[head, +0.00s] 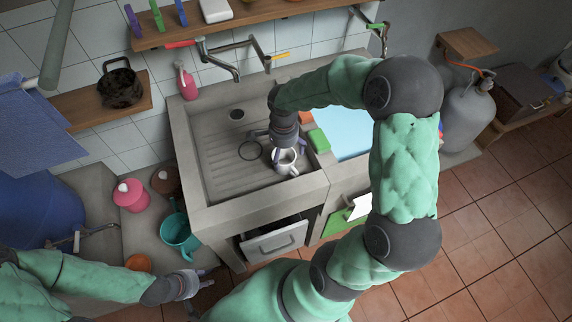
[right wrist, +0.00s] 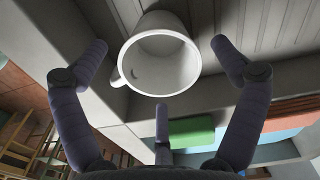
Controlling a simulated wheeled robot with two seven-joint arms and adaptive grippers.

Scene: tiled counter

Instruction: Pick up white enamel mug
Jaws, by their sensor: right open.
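The white enamel mug (head: 287,168) stands at the front right of the grey ribbed sink basin. In the right wrist view the mug (right wrist: 160,62) shows its round mouth, with its handle at the left. My right gripper (head: 285,152) is over the mug in the head view and partly hides it. In the right wrist view my right gripper (right wrist: 162,70) is open, its fingers spread to the left, right and below the mug, with no clear grip on it. My left gripper (head: 208,281) is low at the left, away from the mug; its finger opening is too small to judge.
A green sponge (head: 319,140) lies on the rim right of the mug; it also shows in the right wrist view (right wrist: 191,131). The tap (head: 222,62) stands behind the basin (head: 215,160). A teal jug (head: 178,237) and pink canister (head: 131,195) stand at left.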

